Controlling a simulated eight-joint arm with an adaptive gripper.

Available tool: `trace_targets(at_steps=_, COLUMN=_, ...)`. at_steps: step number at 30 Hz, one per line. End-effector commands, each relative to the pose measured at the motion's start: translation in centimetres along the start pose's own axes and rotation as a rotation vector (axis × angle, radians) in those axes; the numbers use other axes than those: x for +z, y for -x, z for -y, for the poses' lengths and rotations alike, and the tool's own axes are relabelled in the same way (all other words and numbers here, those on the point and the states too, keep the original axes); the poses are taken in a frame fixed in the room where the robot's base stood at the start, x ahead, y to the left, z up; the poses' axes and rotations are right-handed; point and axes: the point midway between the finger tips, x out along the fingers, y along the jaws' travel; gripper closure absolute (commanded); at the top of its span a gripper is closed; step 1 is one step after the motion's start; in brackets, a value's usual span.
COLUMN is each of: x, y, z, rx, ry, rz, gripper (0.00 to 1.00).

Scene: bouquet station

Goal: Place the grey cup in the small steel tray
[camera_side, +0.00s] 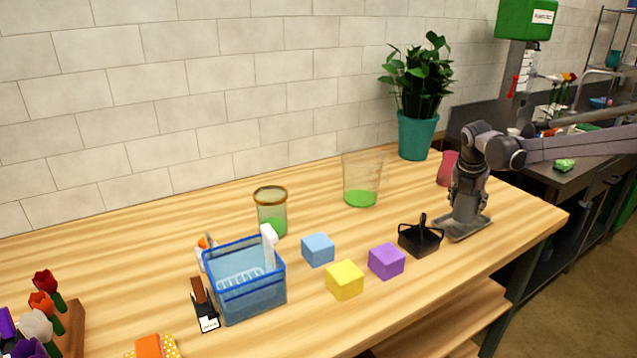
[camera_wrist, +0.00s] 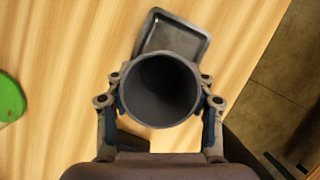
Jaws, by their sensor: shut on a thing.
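The grey cup (camera_wrist: 160,88) is between the fingers of my gripper (camera_wrist: 160,103) in the wrist view, its open mouth facing the camera. My gripper (camera_side: 465,205) is shut on the cup and points down over the small steel tray (camera_side: 482,227) in the side view. In the wrist view the steel tray (camera_wrist: 180,38) shows beyond the cup, which hides its near part. The cup's base is hidden in the wrist view, and I cannot tell whether it touches the tray. In the side view the fingers mostly hide the cup.
A black caddy (camera_side: 420,240) stands just left of the tray. A pink cup (camera_side: 447,168) is behind my gripper. Purple (camera_side: 387,261), yellow (camera_side: 345,280) and blue (camera_side: 318,250) blocks, glass vessels and a blue basket (camera_side: 250,298) stand further left. The table edge is close on the right.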

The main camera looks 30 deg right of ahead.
Motion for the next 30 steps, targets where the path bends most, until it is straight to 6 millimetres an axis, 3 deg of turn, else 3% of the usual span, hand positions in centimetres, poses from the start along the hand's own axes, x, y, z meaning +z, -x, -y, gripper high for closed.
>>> trace_targets(at_steps=6, x=-0.8, y=-1.9, z=0.0, rx=0.000, ry=0.000, rz=0.001, gripper=0.81)
trace_targets(at_steps=17, x=-0.8, y=-2.2, z=0.0, rx=0.000, ry=0.000, rz=0.000, gripper=0.81)
trace_targets(at_steps=18, x=-0.9, y=-2.2, z=0.0, rx=0.000, ry=0.000, rz=0.000, gripper=0.43)
trace_targets(at_steps=20, x=-0.9, y=-2.2, z=0.0, rx=0.000, ry=0.000, rz=0.000, gripper=0.26)
trace_targets(at_steps=30, x=-0.8, y=-2.1, z=0.1, rx=0.000, ry=0.000, rz=0.000, gripper=0.23)
